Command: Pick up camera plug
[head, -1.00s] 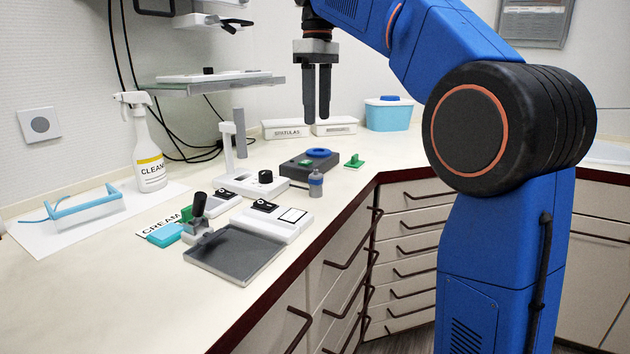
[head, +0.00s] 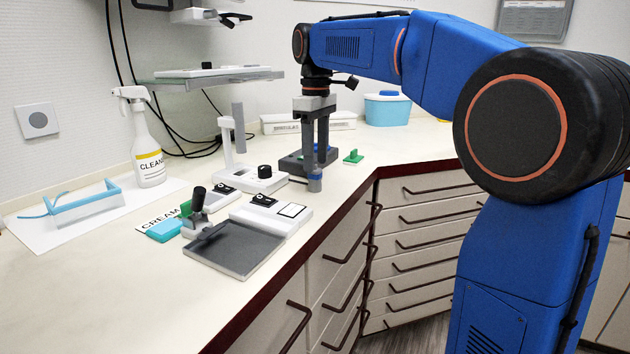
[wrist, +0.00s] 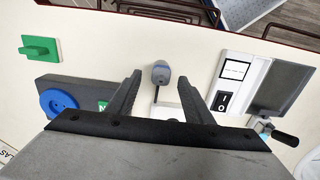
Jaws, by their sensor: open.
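The camera plug appears to be the small grey-blue upright cylinder (head: 315,185) near the counter's front edge in the head view. The wrist view shows it as a grey rounded piece (wrist: 160,72) between the finger ends, with a gap on each side. My gripper (head: 316,170) points down over it, with its fingers reaching close to the plug's top. In the wrist view my gripper (wrist: 161,80) is open, and nothing is held. The exact height between fingertips and plug is hard to tell.
A dark box with a blue ring (wrist: 60,102) and a green block (wrist: 40,48) lie beside the plug. A white switch unit (wrist: 233,80) and grey tray (head: 238,250) stand on the other side. A white stand (head: 228,140) rises behind. The counter edge is close.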

